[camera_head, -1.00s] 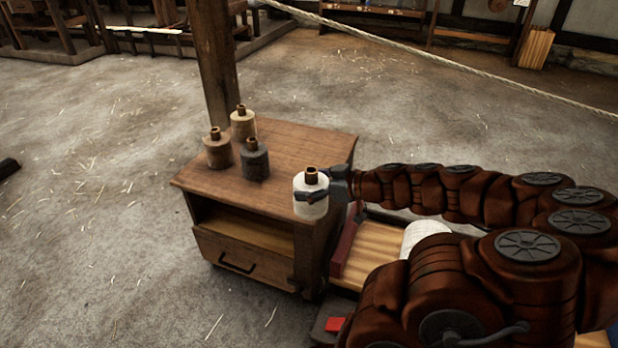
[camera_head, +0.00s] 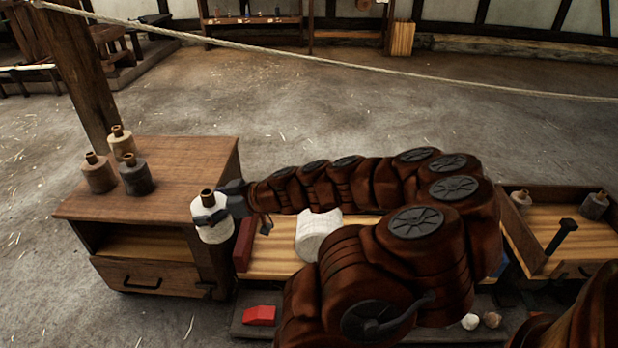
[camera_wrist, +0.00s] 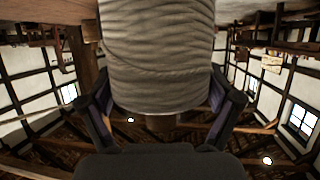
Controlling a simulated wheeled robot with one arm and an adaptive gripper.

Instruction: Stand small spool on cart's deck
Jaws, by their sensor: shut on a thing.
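A small white spool (camera_head: 214,229) with a brown core is upright in my gripper (camera_head: 212,212). It shows at the front right corner of the wooden cabinet (camera_head: 190,160); whether it touches the cabinet I cannot tell. My gripper is shut on the spool's sides. In the wrist view the wound spool (camera_wrist: 158,60) fills the upper middle, between the two fingers of my gripper (camera_wrist: 160,105). A light plank deck (camera_head: 275,258) with a dark red end board, apparently the cart's, lies right of the spool. My arm hides part of it.
Three other spools (camera_head: 137,178) stand on the cabinet's left part. A large white roll (camera_head: 318,235) lies on the plank deck. At right, a wooden tray (camera_head: 540,225) holds small spools and a dark upright handle. A red block (camera_head: 259,315) sits low in front.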

